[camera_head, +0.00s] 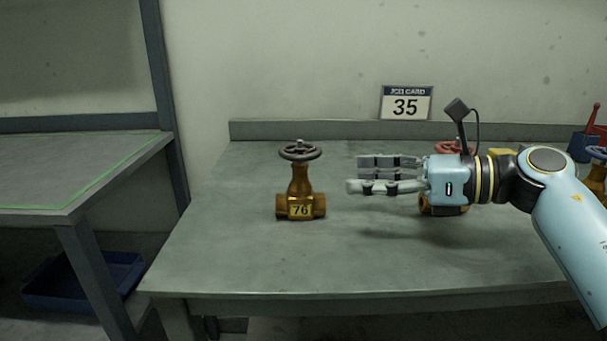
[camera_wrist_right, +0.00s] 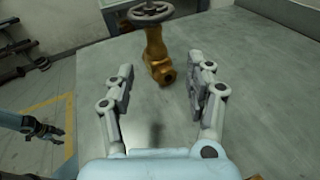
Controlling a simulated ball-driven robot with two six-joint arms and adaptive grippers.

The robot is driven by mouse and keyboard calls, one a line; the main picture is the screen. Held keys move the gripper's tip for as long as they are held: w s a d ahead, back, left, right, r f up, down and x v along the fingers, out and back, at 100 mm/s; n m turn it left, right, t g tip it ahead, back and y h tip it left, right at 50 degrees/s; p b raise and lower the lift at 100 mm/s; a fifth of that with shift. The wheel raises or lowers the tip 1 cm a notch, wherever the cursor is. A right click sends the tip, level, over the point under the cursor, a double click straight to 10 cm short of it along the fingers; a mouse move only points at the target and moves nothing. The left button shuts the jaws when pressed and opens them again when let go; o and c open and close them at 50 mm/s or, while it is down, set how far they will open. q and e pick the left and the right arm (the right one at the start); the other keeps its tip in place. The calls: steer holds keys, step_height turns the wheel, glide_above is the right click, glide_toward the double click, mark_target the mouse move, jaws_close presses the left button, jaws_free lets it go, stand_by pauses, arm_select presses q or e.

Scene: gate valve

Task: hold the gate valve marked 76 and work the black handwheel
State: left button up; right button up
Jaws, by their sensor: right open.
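The brass gate valve marked 76 (camera_head: 300,207) stands upright on the grey bench, with its number plate facing me. Its black handwheel (camera_head: 300,152) is on top. My right gripper (camera_head: 354,175) is open and empty, just right of the valve and apart from it, fingers pointing left towards it.
A job card reading 35 (camera_head: 405,103) stands at the bench's back. A valve with a red handwheel (camera_head: 452,148) is partly hidden behind my right gripper. Another valve with a blue handwheel (camera_head: 597,153) is at far right. The bench front (camera_head: 330,262) is clear.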

mark_target(316, 198)
steer(key=shift+w+d+f+n+g+h, duration=0.15)
steer(key=shift+f+n+g+h, duration=0.35)
steer(key=shift+f+n+g, duration=0.4)
steer(key=shift+a+f, duration=0.2)
steer(key=b+x, duration=0.2)
steer(key=x, duration=0.6)
steer(key=shift+f, duration=0.2)
arm_select(q)
steer(key=shift+s+f+b, duration=0.1)
steer(key=shift+f+b, duration=0.35)
steer(key=shift+f, duration=0.95)
arm_select(e)
steer(key=shift+w+a+f, duration=0.1)
steer(key=shift+a, duration=0.65)
steer(key=shift+c, duration=0.4)
